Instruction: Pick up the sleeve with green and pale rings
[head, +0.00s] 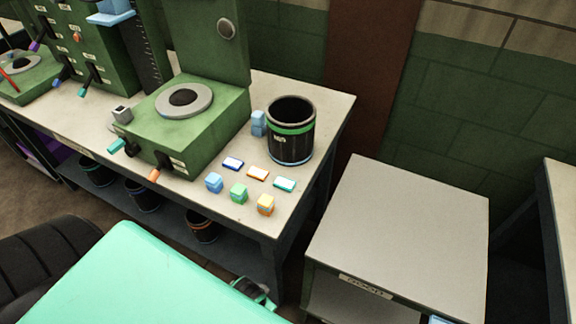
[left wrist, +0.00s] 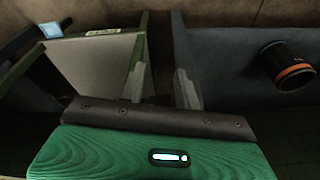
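The sleeve with green and pale rings (head: 291,145) is a black open-topped cylinder with a green band near its rim, a small label and a thin pale ring near its base. It stands upright on the bench top (head: 325,112) near its right end, in the head view. My left gripper (head: 257,292) is low in front of the bench, well apart from the sleeve and partly hidden by the mint-green arm. In the left wrist view its fingers (left wrist: 162,88) are apart with nothing between them. The sleeve is not visible there. My right gripper is not in view.
Several small coloured blocks (head: 239,193) and flat tiles (head: 258,174) lie in front of the sleeve. A green machine (head: 190,125) stands left of it. A grey cabinet (head: 405,222) stands right of the bench. An orange-ringed black cylinder (left wrist: 290,65) and others sit on the lower shelf.

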